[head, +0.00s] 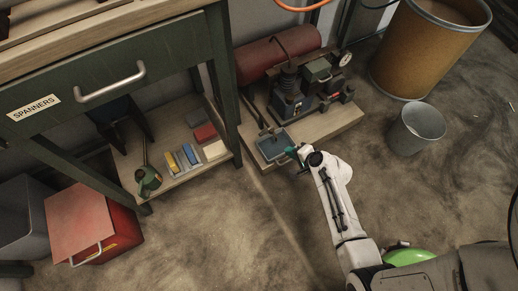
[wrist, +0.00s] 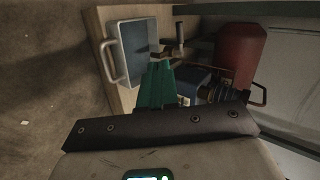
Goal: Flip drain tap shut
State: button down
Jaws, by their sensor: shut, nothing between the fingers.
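The drain tap (wrist: 166,53) shows in the wrist view as a small brass-coloured fitting with an upright dark lever (wrist: 180,36), just beyond my fingertips. In the head view the tap (head: 267,130) is tiny, above the blue drip tray (head: 270,148); its lever position is hard to read. My gripper (head: 294,152) has green fingers, pressed together and empty, at the right side of the tray. In the wrist view my gripper (wrist: 160,65) points towards the tap, with the tray (wrist: 134,47) to its left. I cannot tell whether the fingers touch the lever.
The compressor's red tank (head: 279,56) and motor (head: 290,95) stand on a low wooden board (head: 330,125). A bucket (head: 416,128) and large drum (head: 425,50) stand to the right. A shelf with boxes and the bench legs are to the left. Floor in front is open.

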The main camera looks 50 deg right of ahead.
jog(key=f, duration=0.1)
jog(key=b, duration=0.6)
send_near(266, 132)
jog(key=f+x, duration=0.1)
jog(key=x, duration=0.6)
jog(key=shift+s+a+m, duration=0.3)
jog(key=shift+s+a, duration=0.1)
jog(key=shift+a, duration=0.1)
